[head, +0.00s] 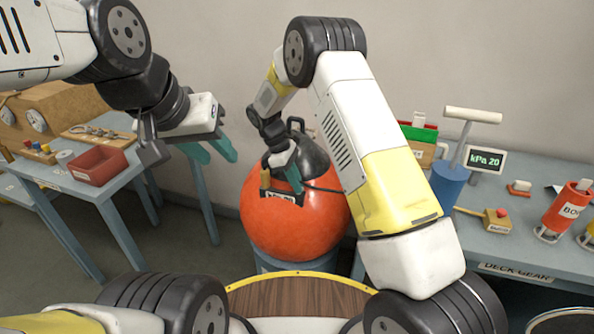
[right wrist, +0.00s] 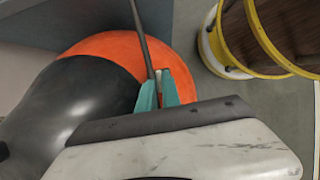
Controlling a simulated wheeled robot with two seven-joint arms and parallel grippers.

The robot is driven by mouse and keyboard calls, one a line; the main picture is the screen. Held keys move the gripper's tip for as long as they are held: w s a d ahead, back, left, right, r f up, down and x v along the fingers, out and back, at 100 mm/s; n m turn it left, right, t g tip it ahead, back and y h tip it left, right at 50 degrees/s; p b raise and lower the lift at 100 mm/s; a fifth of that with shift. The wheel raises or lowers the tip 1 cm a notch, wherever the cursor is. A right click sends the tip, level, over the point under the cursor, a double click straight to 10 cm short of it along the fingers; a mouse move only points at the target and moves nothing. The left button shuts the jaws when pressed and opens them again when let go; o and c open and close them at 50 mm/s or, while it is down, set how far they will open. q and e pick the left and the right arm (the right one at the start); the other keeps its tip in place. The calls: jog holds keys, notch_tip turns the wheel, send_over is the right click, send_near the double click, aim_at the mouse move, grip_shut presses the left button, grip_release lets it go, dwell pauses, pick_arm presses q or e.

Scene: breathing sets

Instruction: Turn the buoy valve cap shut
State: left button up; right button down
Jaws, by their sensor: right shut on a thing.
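The large orange buoy (head: 295,225) with a black top (head: 312,150) sits on a blue-grey stand in the middle of the head view. It also shows orange in the right wrist view (right wrist: 115,48). My right gripper (head: 294,181) is at the buoy's upper front, its teal fingers closed together. In the right wrist view the fingers (right wrist: 161,88) hold a small pale piece (right wrist: 159,76), which looks like the valve cap and is mostly hidden. My left gripper (head: 218,155) is open and empty, up and left of the buoy.
A thin dark hose (right wrist: 142,35) runs to the fingers. A blue-grey table at left holds a red tray (head: 98,168). A yellow-rimmed wooden top (head: 300,296) is in front.

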dwell(0.4)
jog(key=c, duration=1.8)
grip_release()
jog(key=shift+r, duration=0.15)
jog(key=v, duration=0.7)
jog(key=shift+w+a+r, duration=0.1)
jog(key=shift+w+r, duration=0.05)
jog(key=shift+r, duration=0.15)
